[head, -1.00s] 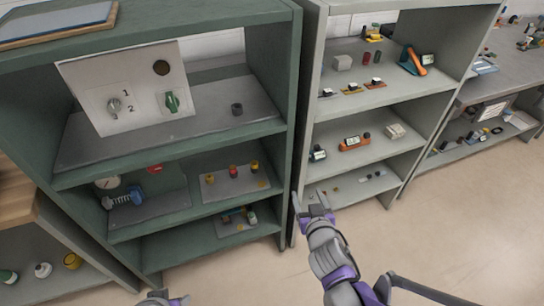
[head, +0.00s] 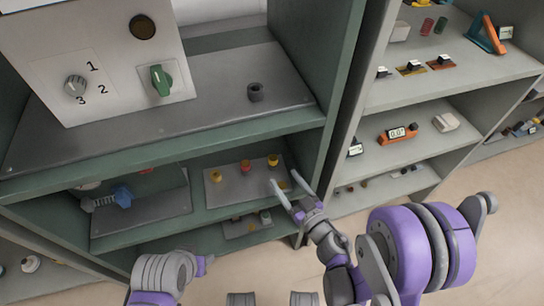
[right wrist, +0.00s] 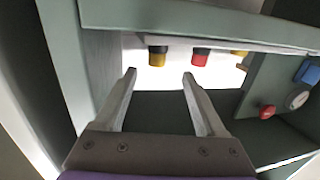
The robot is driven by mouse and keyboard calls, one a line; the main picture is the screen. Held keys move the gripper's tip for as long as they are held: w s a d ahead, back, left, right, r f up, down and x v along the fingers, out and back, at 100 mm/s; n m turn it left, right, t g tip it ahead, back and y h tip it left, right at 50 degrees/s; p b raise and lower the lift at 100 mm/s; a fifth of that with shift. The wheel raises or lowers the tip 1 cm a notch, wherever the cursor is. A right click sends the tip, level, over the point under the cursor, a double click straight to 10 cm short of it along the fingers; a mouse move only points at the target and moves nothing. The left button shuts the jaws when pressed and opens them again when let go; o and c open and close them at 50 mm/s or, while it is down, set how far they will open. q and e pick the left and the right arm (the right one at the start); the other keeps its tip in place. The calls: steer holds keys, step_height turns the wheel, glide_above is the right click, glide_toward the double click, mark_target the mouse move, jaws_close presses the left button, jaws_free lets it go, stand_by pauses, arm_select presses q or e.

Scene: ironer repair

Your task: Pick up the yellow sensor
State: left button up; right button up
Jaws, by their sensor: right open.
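A yellow-topped cylinder (head: 273,160) stands at the right of a grey plate (head: 232,188) on the green cabinet's middle shelf. A red one (head: 246,167) and another yellow one (head: 216,176) stand to its left. I cannot tell which yellow piece is the sensor. My right gripper (head: 292,190) is open and empty at the plate's right front edge. In the right wrist view, a yellow cylinder (right wrist: 157,57) shows beyond and between the open fingers (right wrist: 160,80), apart from them; the red one (right wrist: 201,58) is beside it. My left arm (head: 165,275) shows low; its fingertips are not clear.
The cabinet's upper shelf (head: 200,100) is above the cylinders, and its right side panel (head: 340,100) is close to my right gripper. A grey shelf unit (head: 430,80) with small devices stands at right.

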mark_target(275, 163)
steer(key=x, duration=0.3)
steer(key=shift+w+a, duration=0.25)
steer(key=shift+w, duration=0.1)
steer(key=x, duration=0.5)
steer(key=shift+w+d+r, duration=0.1)
steer(key=shift+w+d, duration=0.05)
steer(key=shift+w, duration=0.15)
jaws_close()
